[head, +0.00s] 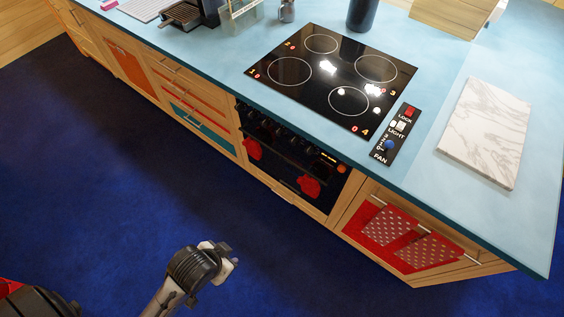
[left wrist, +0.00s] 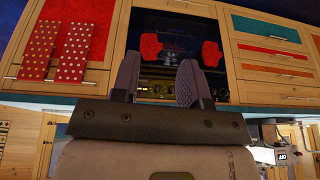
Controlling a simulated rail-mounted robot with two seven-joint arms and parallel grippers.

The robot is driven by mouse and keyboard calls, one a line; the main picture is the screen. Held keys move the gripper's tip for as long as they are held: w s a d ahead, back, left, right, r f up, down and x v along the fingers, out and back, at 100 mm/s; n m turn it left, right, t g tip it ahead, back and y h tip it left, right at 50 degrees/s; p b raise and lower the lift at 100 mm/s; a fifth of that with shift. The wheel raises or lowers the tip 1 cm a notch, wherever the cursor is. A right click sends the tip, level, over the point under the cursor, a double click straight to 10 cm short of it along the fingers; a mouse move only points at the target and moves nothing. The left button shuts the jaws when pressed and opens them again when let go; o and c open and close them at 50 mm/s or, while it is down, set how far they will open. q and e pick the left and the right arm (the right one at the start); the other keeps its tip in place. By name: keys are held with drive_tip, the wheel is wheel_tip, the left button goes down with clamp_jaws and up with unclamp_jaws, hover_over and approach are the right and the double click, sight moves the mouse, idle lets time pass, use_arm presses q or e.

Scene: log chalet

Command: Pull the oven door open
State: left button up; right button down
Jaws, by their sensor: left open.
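The oven (head: 280,165) is built into the front of the wooden counter below the black cooktop. Its dark glass door appears closed. Two red oven mitts (head: 253,148) (head: 309,186) hang across its front, near the handle bar. My left gripper (head: 232,257) is in front of the oven and apart from it, above the blue floor. In the left wrist view, the oven door (left wrist: 178,45) appears upside down beyond my open, empty left gripper (left wrist: 160,78). The fingers hide part of the oven front. My right gripper is not in view.
Red cabinet with dotted towels (head: 420,250) is right of the oven; drawers (head: 190,110) are to its left. The cooktop (head: 330,80), fan control panel (head: 397,135) and marble board (head: 487,130) lie on the blue countertop. The blue floor (head: 110,170) before the counter is clear.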

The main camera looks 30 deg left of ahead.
use_arm(q)
drive_tip(key=w+a+f+t+y+b, duration=0.1)
drive_tip(key=w+a+f+t+b, duration=0.2)
drive_tip(key=w+f+b, duration=0.9)
drive_tip(key=m+t+h+b, duration=0.3)
drive_tip(key=m+t+b, duration=0.6)
drive_tip(key=m+b, duration=0.95)
approach(279, 153)
drive_tip(key=shift+n, duration=0.45)
drive_tip(key=b+x, duration=0.1)
drive_tip(key=x, duration=0.2)
drive_tip(key=b+x, duration=0.1)
drive_tip(key=x, duration=0.2)
drive_tip(key=b+x, duration=0.1)
drive_tip(key=x, duration=0.3)
drive_tip(key=shift+f, duration=0.4)
drive_tip(key=shift+c, duration=0.4)
drive_tip(key=c, duration=0.3)
clamp_jaws()
